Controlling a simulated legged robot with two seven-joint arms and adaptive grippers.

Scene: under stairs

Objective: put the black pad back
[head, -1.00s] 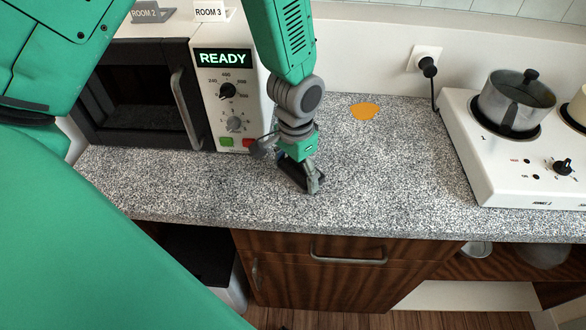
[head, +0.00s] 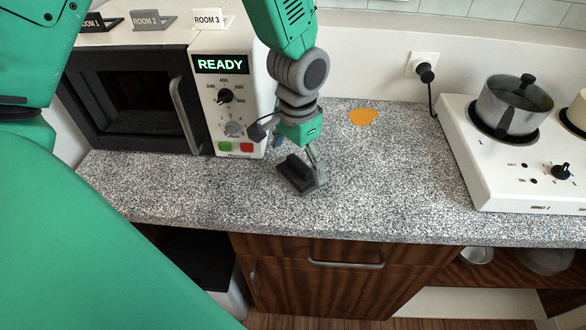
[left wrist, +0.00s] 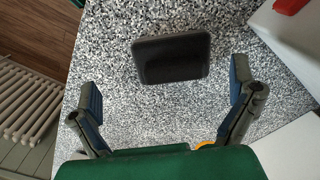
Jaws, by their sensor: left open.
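The black pad (head: 294,177), a dark block with a raised ridge, lies on the speckled counter in front of the microwave. In the left wrist view the pad (left wrist: 170,58) shows as a dark rounded rectangle between and beyond the fingertips, with counter visible on both sides. My left gripper (head: 308,162) is open just above and behind the pad, pointing down. Its two fingers stand wide apart in the wrist view, apart from the pad. An orange patch (head: 361,117) lies flat on the counter behind and right of the pad. My right gripper is not in view.
The microwave (head: 230,100) reading READY stands at the back left, with room signs on top. A white hob (head: 500,180) with a lidded pot (head: 512,108) is at the right. The counter (head: 390,175) between pad and hob is clear.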

